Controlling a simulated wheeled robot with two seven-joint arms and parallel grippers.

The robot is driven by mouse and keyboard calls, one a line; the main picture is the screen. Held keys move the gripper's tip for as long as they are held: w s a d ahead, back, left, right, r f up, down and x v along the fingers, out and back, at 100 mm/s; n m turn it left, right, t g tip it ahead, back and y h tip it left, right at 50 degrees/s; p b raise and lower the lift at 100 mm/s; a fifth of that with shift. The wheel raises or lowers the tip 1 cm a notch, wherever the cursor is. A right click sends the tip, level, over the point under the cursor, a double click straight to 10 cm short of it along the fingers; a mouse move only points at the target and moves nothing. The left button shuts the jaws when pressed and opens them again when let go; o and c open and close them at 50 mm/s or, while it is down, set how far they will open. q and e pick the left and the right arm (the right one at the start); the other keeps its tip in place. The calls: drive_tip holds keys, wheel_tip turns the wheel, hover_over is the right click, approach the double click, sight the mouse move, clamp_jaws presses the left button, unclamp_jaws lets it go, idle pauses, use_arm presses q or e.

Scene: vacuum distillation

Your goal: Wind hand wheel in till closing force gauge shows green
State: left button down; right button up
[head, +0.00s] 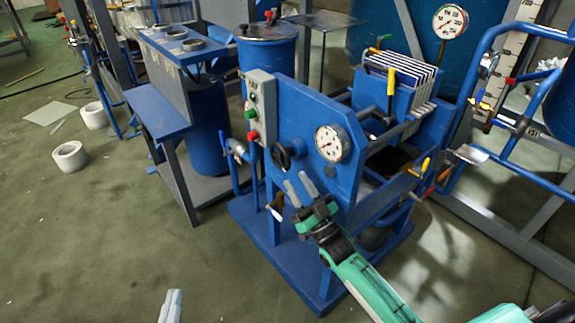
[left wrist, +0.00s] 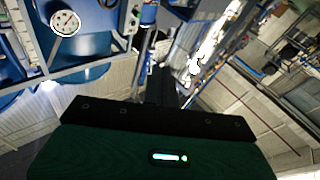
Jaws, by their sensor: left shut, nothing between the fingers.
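The black hand wheel (head: 283,156) sits on the blue front plate of the press, below and right of the grey button box. A round white gauge (head: 332,144) is on the same plate, right of the wheel; its needle and any green zone are too small to read. My right gripper (head: 303,184) is in front of the plate, just below the wheel and apart from it, its two fingers spread with nothing between them. My left gripper (head: 172,304) is low at the bottom edge, shut and empty, well away from the wheel. In the left wrist view its dark fingers (left wrist: 165,88) show closed.
The blue press frame (head: 300,110) holds several white-edged plates (head: 402,68). A grey button box (head: 262,108) stands left of the wheel. A blue bench (head: 157,112) and white rings (head: 70,156) are at left. The floor at lower left is open.

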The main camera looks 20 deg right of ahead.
sight(278, 152)
use_arm(q)
drive_tip(key=shift+s+d+f+g, duration=0.15)
drive_tip(key=shift+f+g, duration=0.25)
drive_tip(key=shift+f, duration=0.15)
use_arm(e)
drive_tip(key=shift+v, duration=2.35)
